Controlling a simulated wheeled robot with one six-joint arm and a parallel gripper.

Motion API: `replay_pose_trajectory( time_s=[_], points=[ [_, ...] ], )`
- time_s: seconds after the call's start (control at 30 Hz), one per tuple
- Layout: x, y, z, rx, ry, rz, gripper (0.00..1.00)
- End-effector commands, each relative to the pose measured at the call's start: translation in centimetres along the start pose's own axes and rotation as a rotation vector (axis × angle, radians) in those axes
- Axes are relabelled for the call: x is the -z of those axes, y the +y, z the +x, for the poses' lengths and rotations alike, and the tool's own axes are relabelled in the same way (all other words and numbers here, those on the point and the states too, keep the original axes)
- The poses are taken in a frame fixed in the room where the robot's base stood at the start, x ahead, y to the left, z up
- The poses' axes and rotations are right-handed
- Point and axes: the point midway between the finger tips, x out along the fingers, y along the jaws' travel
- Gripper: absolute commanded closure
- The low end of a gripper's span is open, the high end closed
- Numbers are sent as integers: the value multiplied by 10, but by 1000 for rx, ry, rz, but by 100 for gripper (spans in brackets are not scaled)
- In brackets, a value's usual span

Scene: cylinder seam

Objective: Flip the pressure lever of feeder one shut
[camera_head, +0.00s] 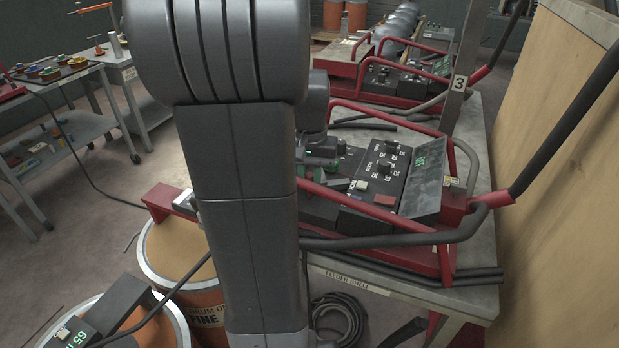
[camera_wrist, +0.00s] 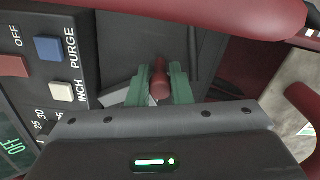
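In the wrist view a short red-knobbed lever (camera_wrist: 160,80) stands between the two green fingers of my gripper (camera_wrist: 161,86). The fingers sit close against both sides of the knob, with no clear gap. In the head view my gripper (camera_head: 318,170) is at the left end of a feeder's black control panel (camera_head: 376,170), partly behind my arm. The lever cannot be made out there. The panel has dials, red, white and blue buttons and a green display. The wrist view shows the PURGE (camera_wrist: 48,48) and INCH (camera_wrist: 61,92) buttons and a display reading OFF.
Red guard rails (camera_head: 395,240) run around the feeder on its shelf (camera_head: 400,292). A post (camera_head: 461,90) marked 3 stands behind it. Orange drums (camera_head: 185,262) stand at lower left. A second feeder (camera_head: 405,80) is farther back. A wooden panel (camera_head: 560,180) closes the right side.

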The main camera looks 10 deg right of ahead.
Motion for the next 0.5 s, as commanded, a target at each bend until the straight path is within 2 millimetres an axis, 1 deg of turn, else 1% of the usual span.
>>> replay_pose_trajectory(
  time_s=[0.07,0.33,0.5],
  points=[
    [0,0,0,0,0,0,100],
    [1,-1,0,0,0,10,100],
    [6,-3,-1,0,-1,65,100]
  ],
)
